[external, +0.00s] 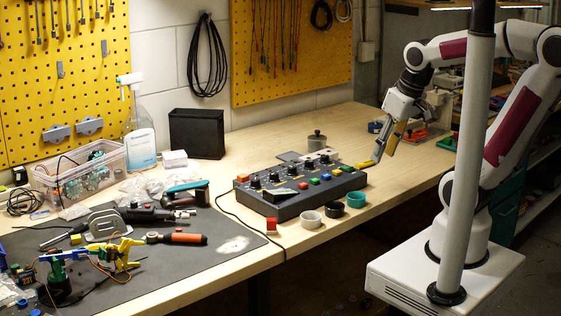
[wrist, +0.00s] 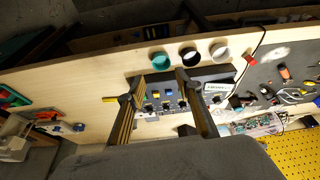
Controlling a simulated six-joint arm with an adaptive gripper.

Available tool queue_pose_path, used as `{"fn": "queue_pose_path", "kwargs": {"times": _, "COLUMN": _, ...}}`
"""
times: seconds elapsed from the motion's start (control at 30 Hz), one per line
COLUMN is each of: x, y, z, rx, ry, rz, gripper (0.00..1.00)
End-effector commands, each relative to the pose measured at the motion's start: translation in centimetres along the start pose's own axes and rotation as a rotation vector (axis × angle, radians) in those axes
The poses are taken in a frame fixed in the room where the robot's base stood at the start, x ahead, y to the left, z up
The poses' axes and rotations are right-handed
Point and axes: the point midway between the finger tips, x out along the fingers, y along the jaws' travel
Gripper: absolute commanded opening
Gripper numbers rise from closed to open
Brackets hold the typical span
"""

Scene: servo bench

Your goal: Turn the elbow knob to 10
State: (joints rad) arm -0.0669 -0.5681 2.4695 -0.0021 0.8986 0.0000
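The dark control box (external: 300,198) sits on the wooden bench, with a row of black knobs (external: 274,177) along its back and coloured buttons in front. The labels are too small to read, so I cannot tell which knob is the elbow one or where it points. My gripper (external: 384,151) is above the bench, to the right of the box and apart from it. In the wrist view the fingers of my gripper (wrist: 158,77) are spread with nothing held between them. Several knobs (wrist: 166,106) show between and beyond the fingers; the fingers hide parts of the box.
White (external: 311,219), dark (external: 335,209) and teal (external: 356,198) cups stand in front of the box. A red cube (external: 271,225) is at its front left. A yellow marker-like piece (external: 364,164) lies at its right end. A grey lidded pot (external: 317,141) stands behind. Tools crowd the left mat.

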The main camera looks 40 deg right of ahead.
Motion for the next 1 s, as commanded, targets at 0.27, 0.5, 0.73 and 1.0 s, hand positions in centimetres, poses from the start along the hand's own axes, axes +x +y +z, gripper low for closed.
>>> {"fn": "queue_pose_path", "kwargs": {"times": 0.27, "x": 2.0, "y": -1.1, "z": -1.1, "rx": -0.054, "ry": -0.085, "rz": -0.007, "gripper": 0.35}}
{"fn": "queue_pose_path", "kwargs": {"times": 0.5, "x": 3.8, "y": -1.8, "z": -3.8, "rx": -0.087, "ry": -0.126, "rz": 0.008, "gripper": 0.35}}
{"fn": "queue_pose_path", "kwargs": {"times": 0.73, "x": 5.9, "y": -2.7, "z": -7.1, "rx": -0.085, "ry": -0.142, "rz": 0.032, "gripper": 0.35}}
{"fn": "queue_pose_path", "kwargs": {"times": 1.0, "x": 8.8, "y": -4.0, "z": -11.5, "rx": -0.047, "ry": -0.130, "rz": 0.066, "gripper": 0.35}}
